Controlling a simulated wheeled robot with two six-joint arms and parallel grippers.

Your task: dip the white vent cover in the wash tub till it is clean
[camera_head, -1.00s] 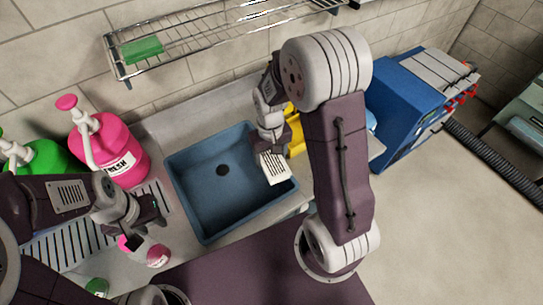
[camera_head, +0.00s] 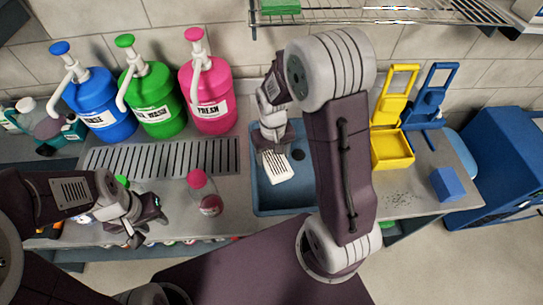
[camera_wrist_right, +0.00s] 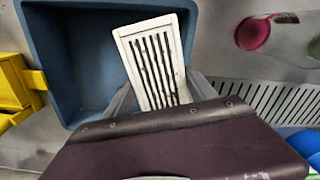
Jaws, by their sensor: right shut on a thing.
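The white vent cover (camera_head: 278,168) is a slotted rectangular plate, held tilted over the blue wash tub (camera_head: 262,198). My right gripper (camera_head: 272,146) is shut on its upper end. My right arm hides the tub's right side. My left gripper (camera_head: 145,222) is open and empty over the counter's left part.
Blue (camera_head: 93,103), green (camera_head: 155,103) and pink (camera_head: 210,97) pump bottles stand behind a slotted drainboard (camera_head: 160,158). A small pink-capped bottle (camera_head: 207,198) stands left of the tub. A yellow bin (camera_head: 392,150) and a blue block (camera_head: 447,184) are at right. A wire rack (camera_head: 380,14) hangs above.

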